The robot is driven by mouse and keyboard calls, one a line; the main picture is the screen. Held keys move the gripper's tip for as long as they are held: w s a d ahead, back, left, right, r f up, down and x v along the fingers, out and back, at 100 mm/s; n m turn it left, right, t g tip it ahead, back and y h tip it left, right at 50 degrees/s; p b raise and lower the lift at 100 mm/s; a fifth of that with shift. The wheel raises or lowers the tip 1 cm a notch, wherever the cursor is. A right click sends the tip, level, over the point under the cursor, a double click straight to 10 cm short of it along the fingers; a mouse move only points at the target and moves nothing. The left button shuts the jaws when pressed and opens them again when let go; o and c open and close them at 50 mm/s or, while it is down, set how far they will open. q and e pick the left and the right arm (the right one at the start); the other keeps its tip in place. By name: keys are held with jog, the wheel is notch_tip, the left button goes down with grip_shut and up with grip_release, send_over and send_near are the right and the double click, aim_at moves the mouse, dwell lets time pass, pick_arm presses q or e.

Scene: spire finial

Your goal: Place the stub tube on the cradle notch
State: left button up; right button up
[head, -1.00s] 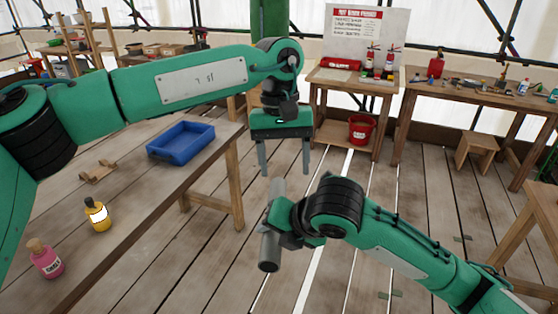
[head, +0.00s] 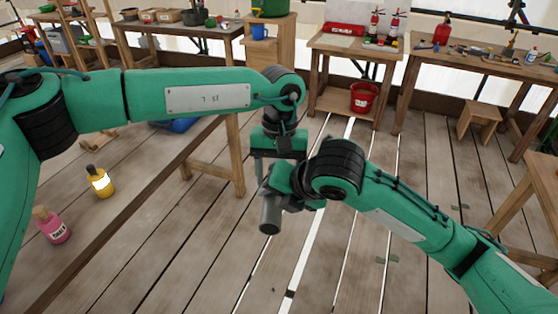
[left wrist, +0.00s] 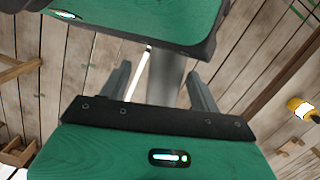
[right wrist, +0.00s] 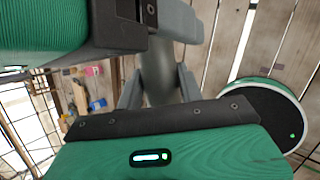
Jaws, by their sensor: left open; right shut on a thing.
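The stub tube (head: 270,216) is a plain grey cylinder. My right gripper (head: 276,196) is shut on it and holds it above the floor, right of the near table. Its lower end points down toward me. In the right wrist view the tube (right wrist: 157,72) sits between the fingers. My left gripper (left wrist: 160,82) is open above it, and the tube shows between its spread fingers in the left wrist view (left wrist: 168,78). Whether they touch it I cannot tell. The wooden cradle (head: 98,138) lies on the near table, partly hidden by my left arm.
A yellow bottle (head: 100,182) and a pink bottle (head: 52,226) stand on the near table. A blue tray (head: 180,125) is mostly hidden behind my left arm. A red bucket (head: 363,97) stands at the back. The floor in front is clear.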

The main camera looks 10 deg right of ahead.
pick_arm(q)
jog(key=shift+f, duration=0.15)
jog(key=shift+c, duration=0.4)
jog(key=shift+s, duration=0.1)
jog(key=c, duration=1.1)
jog(key=shift+d, duration=0.1)
jog(key=shift+c, duration=0.9)
pick_arm(e)
jog(key=o, duration=0.8)
jog(key=shift+a, duration=0.1)
jog(key=o, duration=0.4)
jog(key=shift+o, duration=0.3)
